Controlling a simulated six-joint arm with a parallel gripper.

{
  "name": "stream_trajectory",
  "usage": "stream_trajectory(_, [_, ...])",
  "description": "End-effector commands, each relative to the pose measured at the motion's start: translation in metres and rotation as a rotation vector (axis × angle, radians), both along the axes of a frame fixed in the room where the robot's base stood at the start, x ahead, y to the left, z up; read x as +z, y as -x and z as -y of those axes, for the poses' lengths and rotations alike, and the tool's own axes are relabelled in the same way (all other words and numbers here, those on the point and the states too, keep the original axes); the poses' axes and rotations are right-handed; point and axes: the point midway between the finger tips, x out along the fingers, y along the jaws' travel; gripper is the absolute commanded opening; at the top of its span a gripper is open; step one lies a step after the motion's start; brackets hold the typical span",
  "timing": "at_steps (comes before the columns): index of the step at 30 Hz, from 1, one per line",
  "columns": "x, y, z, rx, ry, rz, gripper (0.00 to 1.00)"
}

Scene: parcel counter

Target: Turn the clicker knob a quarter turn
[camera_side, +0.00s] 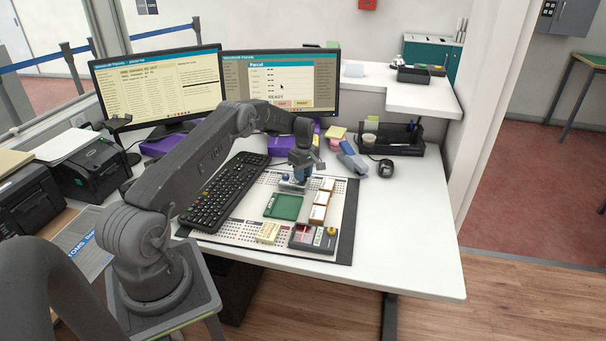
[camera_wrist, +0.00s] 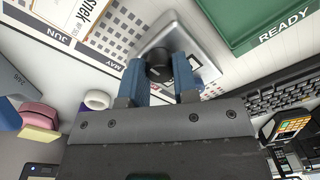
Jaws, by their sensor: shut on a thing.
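The clicker knob (camera_wrist: 158,62) is a dark round knob on a pale grey metal base (camera_wrist: 205,45) in the wrist view. My gripper (camera_wrist: 162,72) has blue fingers, one on each side of the knob, and is shut on it. In the side view my gripper (camera_side: 294,180) points down at the far part of the desk mat, above the small clicker base (camera_side: 291,187). The knob itself is hidden by the fingers in the side view.
A green tray (camera_side: 283,206) marked READY in the wrist view lies just in front of the clicker. Small boxes (camera_side: 319,212) stand to its right. A keyboard (camera_side: 225,192) lies to the left. A stapler-like blue tool (camera_side: 352,158) and a mouse (camera_side: 386,168) lie behind to the right.

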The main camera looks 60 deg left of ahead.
Motion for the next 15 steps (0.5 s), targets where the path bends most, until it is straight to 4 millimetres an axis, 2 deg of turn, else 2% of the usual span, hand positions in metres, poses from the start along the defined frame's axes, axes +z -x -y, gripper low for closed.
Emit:
stream_trajectory(8, [0.0003, -0.0002, -0.0001, -0.104, 0.000, -0.001, 0.04])
stream_trajectory(15, [0.0004, -0.0005, 0.0000, -0.300, 0.000, -0.001, 0.04])
